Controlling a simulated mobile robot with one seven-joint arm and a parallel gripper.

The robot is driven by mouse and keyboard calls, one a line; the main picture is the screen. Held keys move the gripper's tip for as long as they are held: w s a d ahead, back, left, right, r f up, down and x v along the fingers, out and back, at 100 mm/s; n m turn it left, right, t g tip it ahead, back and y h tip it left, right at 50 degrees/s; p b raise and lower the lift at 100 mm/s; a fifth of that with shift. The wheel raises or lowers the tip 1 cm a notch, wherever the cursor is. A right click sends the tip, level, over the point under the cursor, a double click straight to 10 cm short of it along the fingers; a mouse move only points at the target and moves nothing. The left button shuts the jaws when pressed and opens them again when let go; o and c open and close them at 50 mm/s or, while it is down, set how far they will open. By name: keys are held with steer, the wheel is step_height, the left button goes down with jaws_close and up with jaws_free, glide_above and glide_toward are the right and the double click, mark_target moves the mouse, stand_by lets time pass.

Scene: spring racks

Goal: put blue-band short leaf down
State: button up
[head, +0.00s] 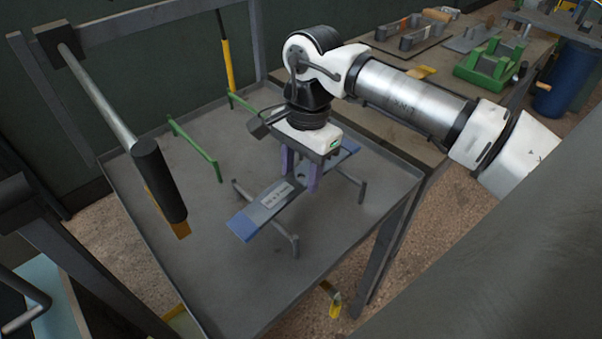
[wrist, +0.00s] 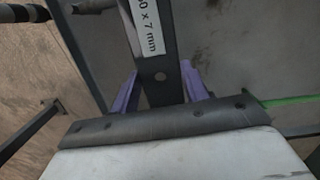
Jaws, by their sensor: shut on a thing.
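The blue-band short leaf (head: 267,207) is a flat grey bar with blue ends and a white label, level across the tray table. My gripper (head: 301,178), with purple fingers, points down and is shut on the leaf near its middle. The leaf (wrist: 158,68) also shows between the fingers in the wrist view, with part of the label and a hole. The leaf lies across a grey two-post rest, with one bar (head: 268,213) near its left end and another (head: 352,184) toward its right. I cannot tell whether it touches them. My gripper hides part of its middle.
A green rest (head: 205,150) stands on the grey tray table (head: 190,235) behind left. A pole with a black grip (head: 160,180) hangs at the left. A workbench (head: 400,140) with a green rack (head: 492,65) is at the right. The tray's front is clear.

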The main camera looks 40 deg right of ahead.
mark_target(307, 173)
steer(key=shift+r, duration=0.15)
steer(key=shift+f+b, duration=0.4)
steer(key=shift+f, duration=0.2)
steer(key=o, duration=1.3)
steer(key=shift+r+p, duration=0.3)
steer(key=shift+r, duration=0.15)
step_height(307, 173, up, 12)
steer(key=d, duration=0.1)
steer(key=shift+d+b, duration=0.2)
steer(key=shift+b, duration=0.25)
